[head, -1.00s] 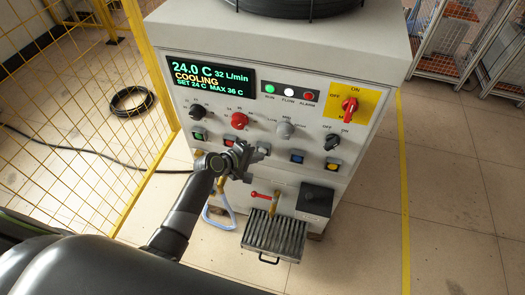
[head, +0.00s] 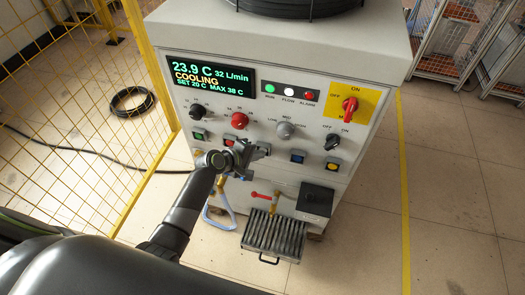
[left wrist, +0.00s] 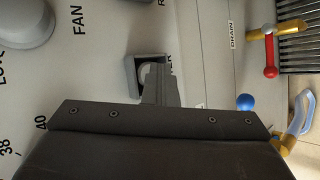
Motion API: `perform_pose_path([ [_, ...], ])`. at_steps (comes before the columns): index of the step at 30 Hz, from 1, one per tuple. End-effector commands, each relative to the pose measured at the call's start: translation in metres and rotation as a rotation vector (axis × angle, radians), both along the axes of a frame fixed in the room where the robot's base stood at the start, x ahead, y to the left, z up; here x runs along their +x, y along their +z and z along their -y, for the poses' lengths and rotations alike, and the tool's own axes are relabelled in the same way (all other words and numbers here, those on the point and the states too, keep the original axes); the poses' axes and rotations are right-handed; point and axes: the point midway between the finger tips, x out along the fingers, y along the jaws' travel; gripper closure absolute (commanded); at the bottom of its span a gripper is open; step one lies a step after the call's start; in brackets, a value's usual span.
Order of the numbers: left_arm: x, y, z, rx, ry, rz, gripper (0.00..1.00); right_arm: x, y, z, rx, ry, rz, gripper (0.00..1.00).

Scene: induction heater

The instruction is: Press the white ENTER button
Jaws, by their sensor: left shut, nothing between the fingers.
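The white ENTER button (left wrist: 146,74) shows in the left wrist view as a pale face inside a square grey frame. My left gripper's finger tip (left wrist: 160,88) covers part of it, and I cannot tell whether they touch. In the head view my left gripper (head: 258,151) is shut and empty, close in front of the lower button row. It hides the ENTER button there. My right gripper is not in view.
A green button (head: 200,135), blue button (head: 297,156) and yellow button (head: 332,165) share the row. Above are the red knob (head: 239,121), grey knob (head: 285,130) and display (head: 214,76). Below are a red-handled valve (head: 262,195) and drain grate (head: 273,237). A yellow fence (head: 85,120) stands left.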

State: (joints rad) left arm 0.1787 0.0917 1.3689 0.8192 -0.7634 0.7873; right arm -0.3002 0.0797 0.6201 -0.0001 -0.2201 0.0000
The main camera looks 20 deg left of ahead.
Motion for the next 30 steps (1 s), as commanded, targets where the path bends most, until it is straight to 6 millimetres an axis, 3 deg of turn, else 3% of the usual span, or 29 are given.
perform_pose_path([
  [24, -0.019, 0.001, 0.000, 0.000, 0.001, 0.001, 1.00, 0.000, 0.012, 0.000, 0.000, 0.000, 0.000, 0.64],
  [30, -0.036, 0.002, 0.000, -0.001, 0.002, -0.001, 1.00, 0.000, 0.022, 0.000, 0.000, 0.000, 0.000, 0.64],
])
